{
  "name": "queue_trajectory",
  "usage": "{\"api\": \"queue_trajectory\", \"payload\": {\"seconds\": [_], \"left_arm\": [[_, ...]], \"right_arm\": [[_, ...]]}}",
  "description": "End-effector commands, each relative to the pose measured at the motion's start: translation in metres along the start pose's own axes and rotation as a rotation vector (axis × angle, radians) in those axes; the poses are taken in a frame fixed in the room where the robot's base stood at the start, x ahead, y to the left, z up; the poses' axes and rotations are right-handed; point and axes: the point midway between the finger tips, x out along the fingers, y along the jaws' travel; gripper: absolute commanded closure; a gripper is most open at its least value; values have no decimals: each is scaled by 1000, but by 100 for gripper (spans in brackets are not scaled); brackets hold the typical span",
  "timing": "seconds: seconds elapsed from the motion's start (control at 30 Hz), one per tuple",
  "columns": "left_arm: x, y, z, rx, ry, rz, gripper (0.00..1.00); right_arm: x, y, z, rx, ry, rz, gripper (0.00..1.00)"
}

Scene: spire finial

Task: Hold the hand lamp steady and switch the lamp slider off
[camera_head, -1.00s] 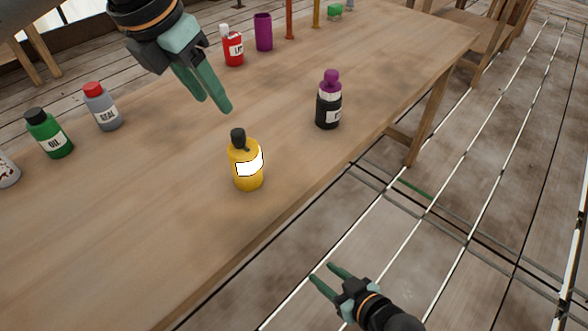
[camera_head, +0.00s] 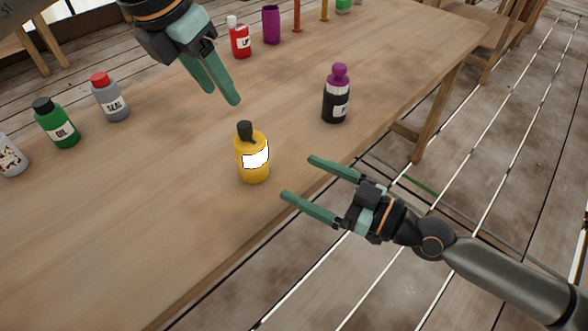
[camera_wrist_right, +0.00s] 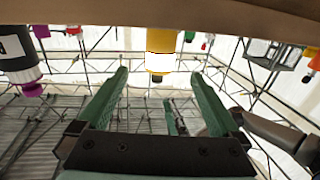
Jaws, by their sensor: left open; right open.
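The hand lamp (camera_head: 253,168) is a yellow cylinder with a bright white panel and a black top. It stands upright near the table's front edge. The wrist view shows its yellow body and lit panel (camera_wrist_right: 159,66) beyond and between the fingers. The slider cannot be told apart from the black top. My right gripper (camera_head: 296,178) is open and empty, to the right of the lamp and apart from it. It also shows in the right wrist view (camera_wrist_right: 158,85). My left gripper (camera_head: 233,99) is open and empty above the table, behind and up-left of the lamp.
A black bottle with a purple cap (camera_head: 336,103) stands to the lamp's right. Green (camera_head: 57,124), grey (camera_head: 110,98) and red (camera_head: 240,40) bottles and a purple cup (camera_head: 271,25) stand farther off. The wooden table (camera_head: 150,235) is clear around the lamp.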

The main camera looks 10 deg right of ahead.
Motion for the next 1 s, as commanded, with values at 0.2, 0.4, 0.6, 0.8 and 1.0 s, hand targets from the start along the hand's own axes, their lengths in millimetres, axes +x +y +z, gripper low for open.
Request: {"api": "queue_trajectory", "payload": {"seconds": [0.2,0.4,0.6,0.8,1.0], "left_arm": [[0,0,0,0,0,0,50],[0,0,0,0,0,0,50],[0,0,0,0,0,0,50],[0,0,0,0,0,0,50],[0,0,0,0,0,0,50]], "right_arm": [[14,0,-1,4,6,0,0],[36,0,-1,5,6,1,0],[62,0,-1,6,5,1,0],[92,0,-1,4,5,1,0],[114,0,0,4,1,1,0]]}}
